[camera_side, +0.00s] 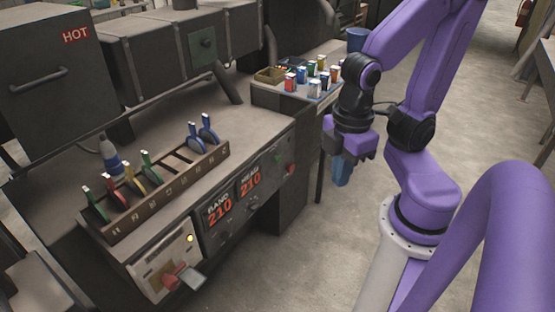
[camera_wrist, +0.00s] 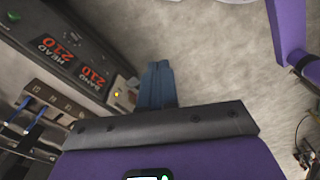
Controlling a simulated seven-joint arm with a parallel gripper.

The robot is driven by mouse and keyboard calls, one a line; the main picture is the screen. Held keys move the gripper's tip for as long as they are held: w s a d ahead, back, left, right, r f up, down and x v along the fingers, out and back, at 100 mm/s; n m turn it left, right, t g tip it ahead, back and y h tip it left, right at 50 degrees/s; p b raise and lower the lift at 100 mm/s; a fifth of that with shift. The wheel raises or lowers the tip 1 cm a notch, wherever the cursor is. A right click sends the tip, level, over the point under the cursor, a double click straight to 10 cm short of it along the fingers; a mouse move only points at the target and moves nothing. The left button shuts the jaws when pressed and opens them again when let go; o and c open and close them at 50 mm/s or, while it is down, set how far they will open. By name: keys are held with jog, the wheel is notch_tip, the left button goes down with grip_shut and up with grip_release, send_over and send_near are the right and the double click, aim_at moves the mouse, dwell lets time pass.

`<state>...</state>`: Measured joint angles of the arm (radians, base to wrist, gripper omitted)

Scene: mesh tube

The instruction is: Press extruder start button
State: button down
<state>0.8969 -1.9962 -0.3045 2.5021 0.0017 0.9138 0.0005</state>
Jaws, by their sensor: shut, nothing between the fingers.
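A small green button (camera_side: 278,158) sits on the front face of the machine's control panel, right of the displays; I cannot read its label. A red button (camera_side: 291,169) is just to its right and lower. A green spot, likely the same green button, shows at the upper left corner of the wrist view (camera_wrist: 13,17). My gripper (camera_side: 342,172) has blue fingers that are shut and empty, pointing down over open floor. It is to the right of the panel and apart from it. The fingers also show closed together in the wrist view (camera_wrist: 157,84).
Panel displays (camera_side: 221,210) read BAND 210 and HEAD 210. A rack (camera_side: 150,200) of coloured-handled tools stands on the bench above. A side table with cans (camera_side: 314,88) stands behind. The floor by my gripper is clear.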

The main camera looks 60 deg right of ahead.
aim_at(277, 159)
jog(key=w+d+f+m+g+y, duration=0.2)
jog(key=w+d+f+m+y, duration=0.15)
jog(key=w+f+m, duration=0.65)
jog(key=w+d+f+m+g+y, duration=0.25)
jog(key=w+m+y, duration=0.25)
jog(key=w+m, duration=0.6)
jog(key=d+f+m+t, duration=0.7)
jog(key=d+f+m, duration=0.2)
jog(key=d+m, duration=0.2)
jog(key=s+d+f+m+t+h, duration=0.1)
jog(key=d+f+m+t, duration=0.6)
jog(key=d+f+m, duration=0.2)
jog(key=d+m, duration=0.2)
jog(key=d, duration=0.1)
jog(key=shift+d+f+m, duration=0.2)
jog(key=shift+d+m, duration=0.15)
jog(key=shift+m, duration=0.05)
jog(key=shift+w, duration=0.15)
jog(key=w, duration=0.8)
jog(key=shift+w, duration=0.25)
